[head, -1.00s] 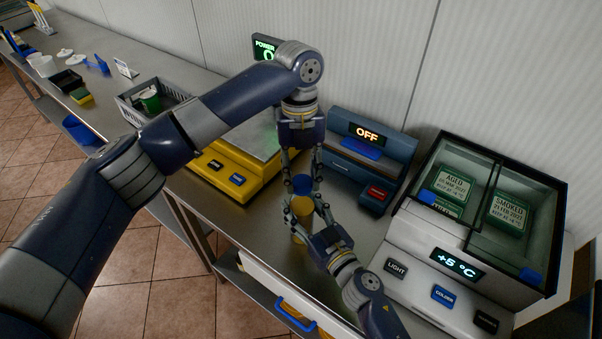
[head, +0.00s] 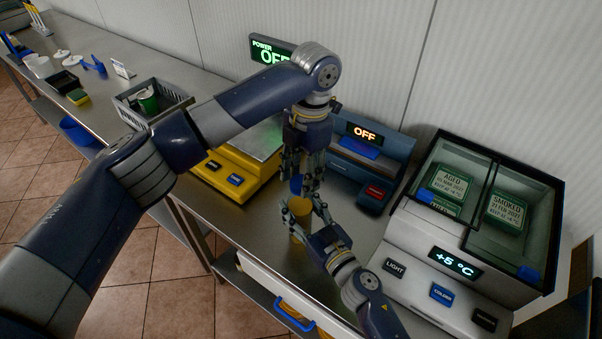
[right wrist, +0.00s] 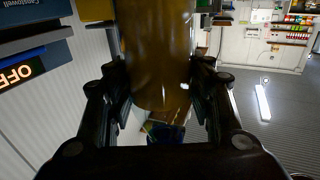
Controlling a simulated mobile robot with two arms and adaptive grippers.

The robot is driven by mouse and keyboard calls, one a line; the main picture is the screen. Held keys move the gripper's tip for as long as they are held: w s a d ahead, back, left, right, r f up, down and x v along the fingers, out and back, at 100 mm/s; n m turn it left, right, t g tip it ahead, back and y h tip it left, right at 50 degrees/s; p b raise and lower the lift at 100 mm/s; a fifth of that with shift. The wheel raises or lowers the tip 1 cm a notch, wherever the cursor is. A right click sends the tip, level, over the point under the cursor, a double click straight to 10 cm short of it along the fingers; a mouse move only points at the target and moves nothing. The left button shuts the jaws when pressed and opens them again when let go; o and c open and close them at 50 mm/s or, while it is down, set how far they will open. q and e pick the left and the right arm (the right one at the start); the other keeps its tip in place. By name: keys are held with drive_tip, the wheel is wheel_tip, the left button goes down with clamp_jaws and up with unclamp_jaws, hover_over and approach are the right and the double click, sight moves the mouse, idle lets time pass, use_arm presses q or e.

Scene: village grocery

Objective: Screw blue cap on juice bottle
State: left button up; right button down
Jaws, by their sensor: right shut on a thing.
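The juice bottle (head: 300,208), a yellow cylinder, stands upright over the front part of the steel counter. My right gripper (head: 301,215) is shut on it from the front. In the right wrist view the amber bottle (right wrist: 157,55) fills the space between the fingers. The blue cap (head: 296,185) shows at the bottle's top, among the fingertips of my left gripper (head: 300,186), which points down from above. The fingers partly hide the cap. I cannot tell whether they grip it, or whether the cap is seated on the neck.
A yellow scale (head: 232,172) stands to the left and a blue device (head: 368,165) reading OFF to the right. A glass-topped cooler (head: 440,240) takes up the right side. A grey crate (head: 130,112) sits farther left. Little counter is free around the bottle.

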idle(0.3)
use_arm(q)
drive_tip(key=shift+r, duration=2.25)
drive_tip(key=shift+c, duration=0.4)
